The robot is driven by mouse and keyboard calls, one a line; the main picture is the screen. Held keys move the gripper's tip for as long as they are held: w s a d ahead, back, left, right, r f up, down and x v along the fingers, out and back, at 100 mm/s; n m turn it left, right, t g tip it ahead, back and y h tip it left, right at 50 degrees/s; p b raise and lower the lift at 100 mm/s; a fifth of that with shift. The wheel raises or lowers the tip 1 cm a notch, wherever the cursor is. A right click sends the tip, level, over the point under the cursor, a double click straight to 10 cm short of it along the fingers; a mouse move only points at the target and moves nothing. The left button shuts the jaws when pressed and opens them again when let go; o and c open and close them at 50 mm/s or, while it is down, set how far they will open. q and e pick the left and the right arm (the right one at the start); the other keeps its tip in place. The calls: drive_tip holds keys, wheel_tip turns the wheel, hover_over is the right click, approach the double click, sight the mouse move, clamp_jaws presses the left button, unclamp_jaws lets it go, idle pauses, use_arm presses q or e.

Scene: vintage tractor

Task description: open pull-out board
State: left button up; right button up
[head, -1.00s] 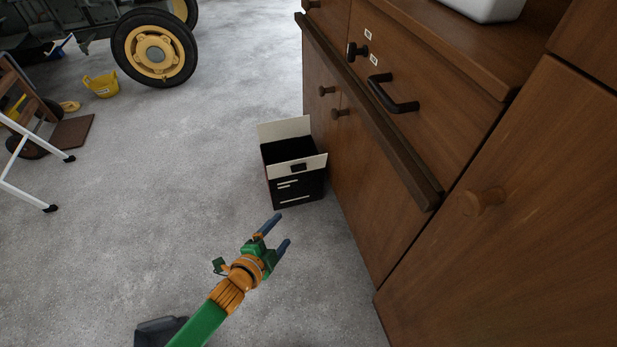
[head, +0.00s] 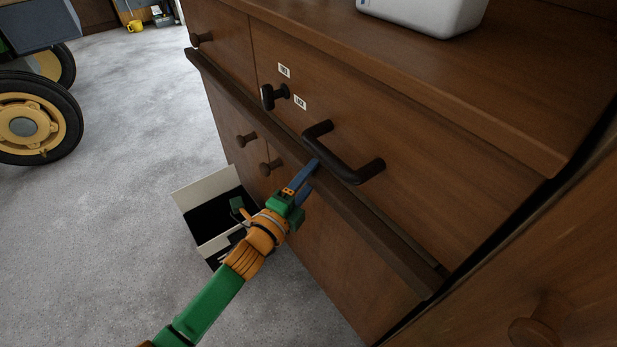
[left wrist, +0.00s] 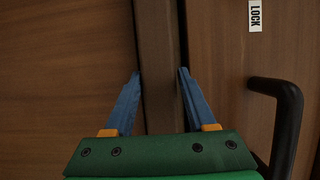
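The pull-out board (head: 375,232) shows as a dark wooden strip along the cabinet front, below the drawer with the black handle. My left gripper (head: 311,173) is at this strip, just left of and below the handle. In the left wrist view the strip (left wrist: 158,60) runs between the two blue fingers of the left gripper (left wrist: 159,78), one on each side. The fingers are apart; I cannot tell whether they touch the wood. My right gripper is not in view.
The black drawer handle (head: 340,160) is close to the left fingers. A black knob (head: 275,95) sits between small labels. Wooden knobs (head: 246,139) are on the doors below. An open box (head: 208,205) stands on the floor behind my left arm. A tractor wheel (head: 30,120) is at left.

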use_arm(q)
clamp_jaws()
drive_tip(key=shift+w, duration=0.1)
idle(1.0)
